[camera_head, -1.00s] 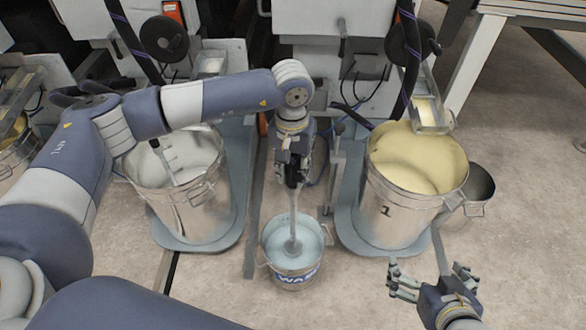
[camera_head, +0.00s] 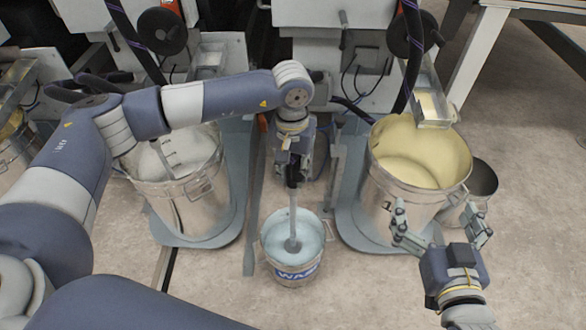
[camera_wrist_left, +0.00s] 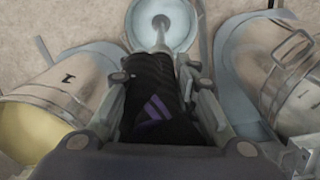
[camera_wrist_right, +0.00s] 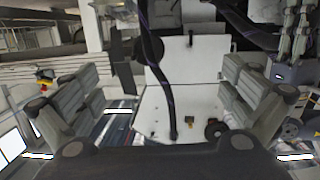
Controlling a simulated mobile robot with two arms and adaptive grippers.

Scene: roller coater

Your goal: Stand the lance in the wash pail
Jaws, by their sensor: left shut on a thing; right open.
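The wash pail (camera_head: 292,271) is a small metal pail with a "WASH" label and pale blue liquid. It stands on the floor between two larger drums. My left gripper (camera_head: 292,184) is shut on the lance (camera_head: 293,215) above the pail. The lance is a grey rod, near upright, and its round lower end is inside the pail. Whether it touches the bottom is unclear. The left wrist view shows the lance (camera_wrist_left: 160,40) running from the fingers into the pail (camera_wrist_left: 185,42). My right gripper (camera_head: 440,222) is open and empty, in front of the right drum.
A drum of yellow liquid (camera_head: 378,205) stands to the right on a blue-grey base. A drum of whitish liquid (camera_head: 195,210) stands to the left. Floor in front of the pail is clear.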

